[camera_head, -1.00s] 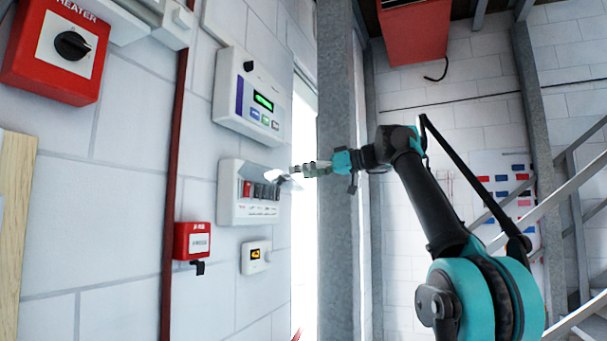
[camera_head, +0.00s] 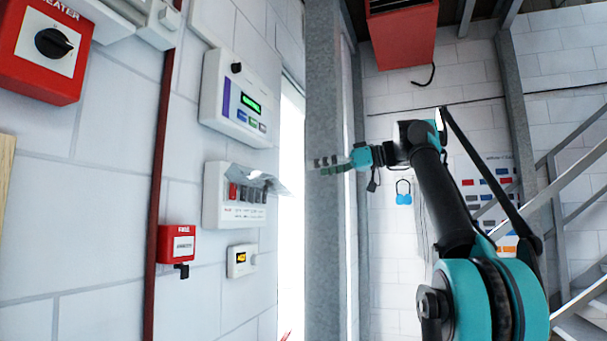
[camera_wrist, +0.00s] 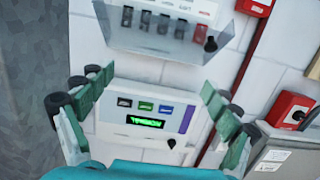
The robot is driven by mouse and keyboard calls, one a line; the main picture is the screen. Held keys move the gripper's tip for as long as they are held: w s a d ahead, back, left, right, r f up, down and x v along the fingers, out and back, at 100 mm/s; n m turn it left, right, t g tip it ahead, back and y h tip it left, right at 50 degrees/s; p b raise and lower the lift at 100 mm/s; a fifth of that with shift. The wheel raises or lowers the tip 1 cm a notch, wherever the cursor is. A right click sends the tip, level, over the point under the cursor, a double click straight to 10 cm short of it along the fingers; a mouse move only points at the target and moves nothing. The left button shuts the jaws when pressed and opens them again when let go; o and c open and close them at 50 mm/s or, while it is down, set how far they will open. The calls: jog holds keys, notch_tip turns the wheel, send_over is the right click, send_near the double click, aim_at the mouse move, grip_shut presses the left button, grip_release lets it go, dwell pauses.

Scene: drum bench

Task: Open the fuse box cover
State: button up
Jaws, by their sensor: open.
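The fuse box (camera_head: 212,195) is a white wall unit with a red switch and a row of dark switches. Its clear cover (camera_head: 262,178) sticks out from the box's upper part, tilted away from the wall, and the switches show beneath it. In the wrist view, which is upside down, the clear cover (camera_wrist: 160,47) shows at the top, in front of the fuse box's switch row. My gripper (camera_head: 328,165) is open and empty, to the right of the cover and apart from it. Its two green-padded fingers (camera_wrist: 155,92) are spread wide in the wrist view.
A white panel with a green display (camera_head: 240,100) hangs above the fuse box. A small thermostat (camera_head: 242,260) and a red fire box (camera_head: 178,243) are below. A red heater switch (camera_head: 45,48) is at upper left. A grey steel column (camera_head: 322,250) stands behind my gripper.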

jog(key=shift+v, duration=1.35)
